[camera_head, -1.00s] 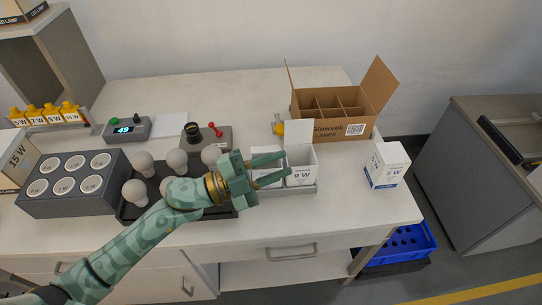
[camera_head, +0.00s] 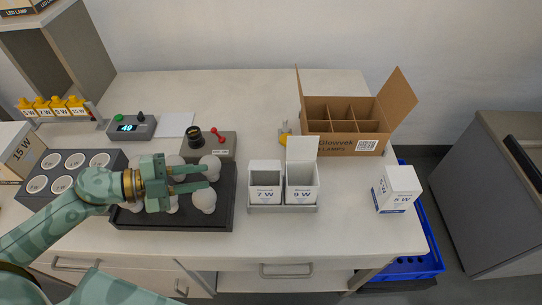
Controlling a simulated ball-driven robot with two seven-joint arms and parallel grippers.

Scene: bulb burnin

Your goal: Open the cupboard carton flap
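A brown carton marked LED LAMP (camera_head: 22,7) sits on top of the grey cupboard (camera_head: 88,60) at the upper left. The picture's top edge cuts it off, so its flap cannot be seen. My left gripper (camera_head: 210,180) is over the black bulb tray (camera_head: 226,215), well below and to the right of that carton. Its two fingers point right with a gap between them, and no object shows held. It hides some of the white bulbs (camera_head: 204,200). My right gripper is not in view.
A 15 W carton (camera_head: 20,152) and a grey socket block (camera_head: 112,158) stand at left. Yellow tagged items (camera_head: 58,106) stand by the cupboard. Small 7 W (camera_head: 265,190) and 9 W (camera_head: 301,190) boxes, a divided brown carton (camera_head: 345,145) and a white box (camera_head: 397,187) are rightward.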

